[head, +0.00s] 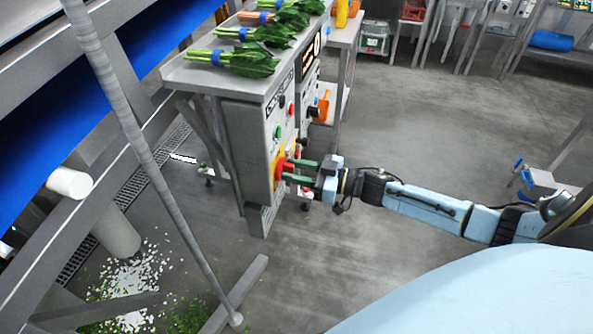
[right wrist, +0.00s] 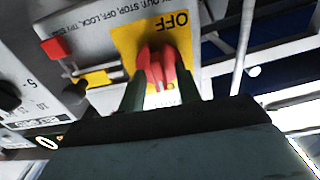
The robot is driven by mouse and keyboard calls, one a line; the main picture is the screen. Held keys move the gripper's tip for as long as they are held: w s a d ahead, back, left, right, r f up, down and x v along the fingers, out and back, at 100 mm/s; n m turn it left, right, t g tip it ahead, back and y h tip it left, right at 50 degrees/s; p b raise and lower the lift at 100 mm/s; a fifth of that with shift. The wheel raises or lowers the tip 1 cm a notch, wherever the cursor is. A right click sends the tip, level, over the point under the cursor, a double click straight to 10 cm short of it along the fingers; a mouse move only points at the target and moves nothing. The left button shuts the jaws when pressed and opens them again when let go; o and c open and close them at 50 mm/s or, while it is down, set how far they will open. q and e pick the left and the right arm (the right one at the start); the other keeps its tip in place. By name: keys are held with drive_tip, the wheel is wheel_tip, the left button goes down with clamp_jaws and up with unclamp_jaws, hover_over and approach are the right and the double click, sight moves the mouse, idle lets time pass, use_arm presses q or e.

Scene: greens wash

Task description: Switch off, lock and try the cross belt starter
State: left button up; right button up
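The starter box (head: 248,140) is a grey upright cabinet under a shelf. On its front is a red rotary handle (head: 281,168) on a yellow plate. In the right wrist view the red handle (right wrist: 156,68) sits on the yellow plate (right wrist: 185,48), with the word OFF readable upside down. My right gripper (head: 297,169) is at the handle, its two green fingers on either side of it; whether they press on it is unclear. A red button (head: 291,109) and a green button (head: 278,132) are above the handle. No padlock can be made out. My left gripper is not in view.
Bunches of greens (head: 247,60) lie on the shelf (head: 193,74) above the box. A pole (head: 150,160) and a blue conveyor belt (head: 60,130) stand at the left. Scraps (head: 135,285) litter the floor there. The grey floor behind my right arm is open.

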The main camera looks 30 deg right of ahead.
clamp_jaws()
